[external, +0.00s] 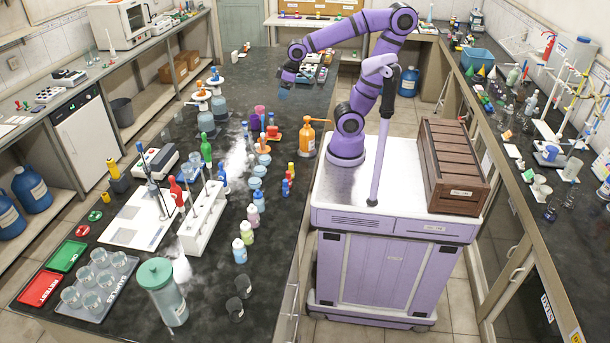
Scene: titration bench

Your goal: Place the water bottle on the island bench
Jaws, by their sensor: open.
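The island bench (285,200) is the long dark counter in the middle, crowded with glassware and bottles. Which thing is the water bottle is not certain. A tall clear bottle with a teal lid (163,292) stands upright at the bench's near end. A large blue bottle (409,80) stands behind my arm, and two similar blue bottles (32,188) sit low at the left. My gripper (286,82) is open, above the far right part of the bench, apart from all of these bottles. Its fingers are small in the picture, and nothing shows between them.
An orange pump bottle (308,138) stands on the bench's right side near my arm base. A white tube rack (203,217) and a tray of beakers (98,285) fill the near part. A brown wooden crate (455,165) sits on my base. Bare bench shows along the right edge.

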